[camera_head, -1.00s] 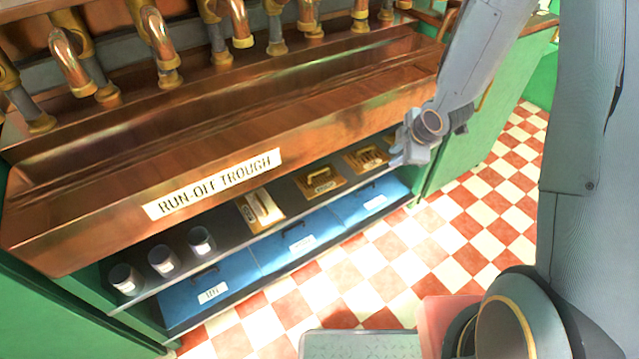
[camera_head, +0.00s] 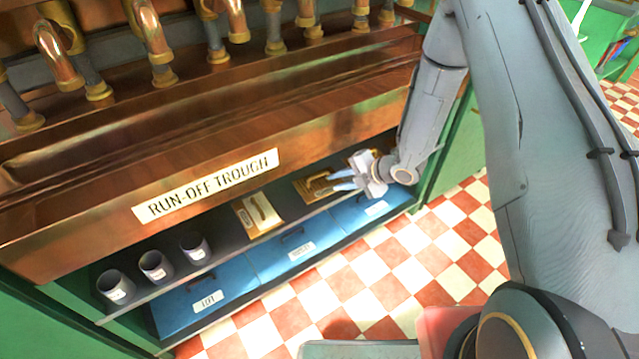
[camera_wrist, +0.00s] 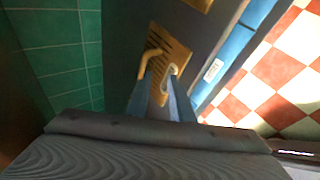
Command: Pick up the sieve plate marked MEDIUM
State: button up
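A brass sieve plate (camera_head: 312,188) with a raised handle lies on the dark shelf under the trough. Another brass plate (camera_head: 258,214) lies to its left. No size marking is readable on either plate. My gripper (camera_head: 335,181) is in front of the shelf, its two fingers pointing left over the right end of the first plate. In the wrist view a slotted brass plate (camera_wrist: 178,50) with a handle (camera_wrist: 147,64) lies just beyond my fingertips (camera_wrist: 160,78). The fingers are apart, with the slots showing between them. I cannot tell whether they touch the handle.
The copper run-off trough (camera_head: 100,232) overhangs the shelf. Blue drawers (camera_head: 280,256) lie below. A green side wall (camera_head: 450,150) bounds the right. The checkered floor (camera_head: 400,265) in front is mostly clear.

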aim_at(319, 176)
jog(key=w+a, duration=0.2)
jog(key=a, duration=0.1)
jog(key=w+a, duration=0.1)
jog(key=a, duration=0.1)
jog(key=shift+w+a+f, duration=0.15)
jog(key=shift+w+f, duration=0.1)
jog(key=shift+f, duration=0.2)
grip_shut()
jog(key=shift+s, duration=0.1)
dwell(1.0)
